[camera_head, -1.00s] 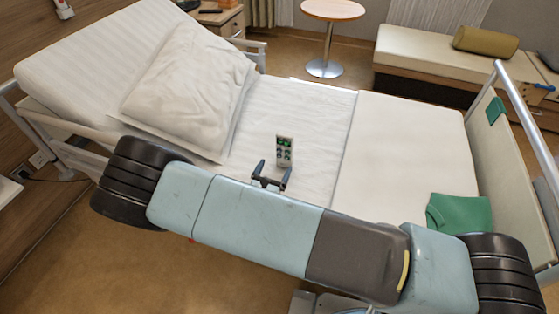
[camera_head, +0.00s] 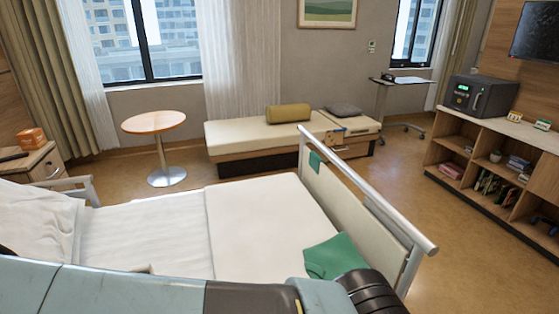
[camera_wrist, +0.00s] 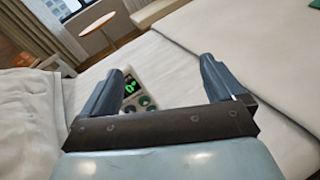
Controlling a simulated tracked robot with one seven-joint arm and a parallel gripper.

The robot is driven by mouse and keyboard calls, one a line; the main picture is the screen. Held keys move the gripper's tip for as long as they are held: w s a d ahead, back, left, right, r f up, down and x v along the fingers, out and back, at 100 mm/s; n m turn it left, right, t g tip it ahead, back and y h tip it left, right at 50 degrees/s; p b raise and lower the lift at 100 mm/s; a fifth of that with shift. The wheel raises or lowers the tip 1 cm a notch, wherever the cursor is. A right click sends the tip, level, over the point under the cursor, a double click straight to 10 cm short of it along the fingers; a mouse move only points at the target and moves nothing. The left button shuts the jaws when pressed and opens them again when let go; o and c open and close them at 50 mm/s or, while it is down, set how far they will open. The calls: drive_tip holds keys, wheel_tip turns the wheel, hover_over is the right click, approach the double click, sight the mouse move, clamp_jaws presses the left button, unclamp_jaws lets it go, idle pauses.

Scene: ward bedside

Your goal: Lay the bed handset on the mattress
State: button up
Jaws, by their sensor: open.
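The bed handset (camera_wrist: 139,90) shows in the wrist view, pale with a dark display, green lit marks and round buttons. It appears to lie on the white sheet of the mattress (camera_head: 165,230), just beyond my gripper and partly hidden by its left finger. My gripper (camera_wrist: 163,68) is open, its two dark fingers spread apart with the handset seen in the gap, nearer the left one. I cannot tell whether a finger touches it. In the head view my arm hides the gripper and most or all of the handset.
A pillow (camera_head: 38,225) lies at the bed's left end. A green cloth (camera_head: 335,257) lies near the footboard (camera_head: 350,210) and its metal rail. A round table (camera_head: 154,123) and a bench (camera_head: 255,138) stand beyond the bed. The mattress middle is clear.

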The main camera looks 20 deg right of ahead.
drive_tip(key=d+r+m+g, duration=1.3)
drive_tip(key=d+r+m, duration=0.4)
drive_tip(key=d+r, duration=0.7)
drive_tip(key=s+d+r+m+t+y, duration=0.1)
drive_tip(key=s+d+r+m+y, duration=0.2)
drive_tip(key=s+d+r+m, duration=0.2)
drive_tip(key=s+d+r+m+t+y, duration=0.2)
drive_tip(key=s+d+r+m+y, duration=0.2)
drive_tip(key=s+r, duration=0.8)
drive_tip(key=shift+d+r+m, duration=0.6)
drive_tip(key=shift+d+m, duration=0.7)
drive_tip(key=shift+d, duration=0.25)
drive_tip(key=shift+s, duration=0.1)
